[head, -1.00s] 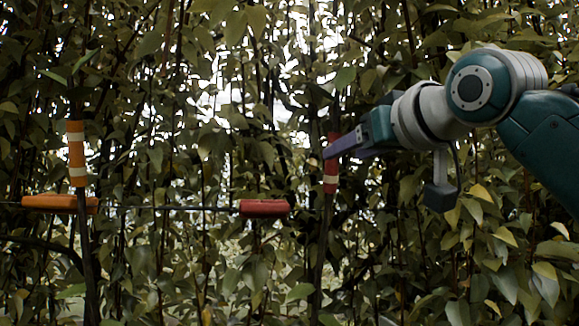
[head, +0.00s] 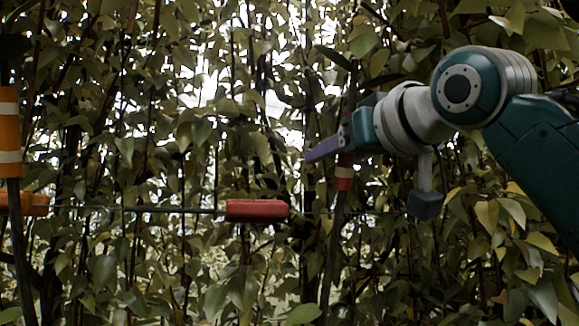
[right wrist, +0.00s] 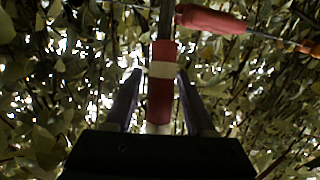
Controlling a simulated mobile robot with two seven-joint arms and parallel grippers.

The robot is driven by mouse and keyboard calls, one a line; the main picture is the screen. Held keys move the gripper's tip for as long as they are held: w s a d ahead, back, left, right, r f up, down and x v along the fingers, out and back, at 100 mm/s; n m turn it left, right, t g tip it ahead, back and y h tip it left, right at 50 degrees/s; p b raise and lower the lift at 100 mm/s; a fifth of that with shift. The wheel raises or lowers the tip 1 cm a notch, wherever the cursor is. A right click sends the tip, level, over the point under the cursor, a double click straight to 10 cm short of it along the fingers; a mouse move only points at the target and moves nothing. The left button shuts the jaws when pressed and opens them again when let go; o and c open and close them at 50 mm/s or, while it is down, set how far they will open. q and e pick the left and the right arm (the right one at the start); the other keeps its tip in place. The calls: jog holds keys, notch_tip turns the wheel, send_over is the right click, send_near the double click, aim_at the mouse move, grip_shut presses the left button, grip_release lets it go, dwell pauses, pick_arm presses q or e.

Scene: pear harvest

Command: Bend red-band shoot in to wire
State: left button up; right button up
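The red-band shoot is a thin dark upright stem with a red sleeve and a pale stripe (head: 344,178); the sleeve also shows in the right wrist view (right wrist: 160,100). My right gripper (head: 325,150) is at the sleeve, hiding its upper part in the head view. In the right wrist view its two fingers (right wrist: 159,80) stand apart on either side of the sleeve, with gaps visible, so it is open around the shoot. The wire (head: 150,209) runs level across the head view, bearing a red clip-like piece (head: 257,210) left of the shoot. My left gripper is not in view.
At the left edge stand an orange-banded shoot (head: 9,130) and an orange piece (head: 24,204) on the wire. Dense leaves and thin stems fill the background. Leaves (head: 510,225) hang below my right arm.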

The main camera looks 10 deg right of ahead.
grip_shut()
dwell(1.2)
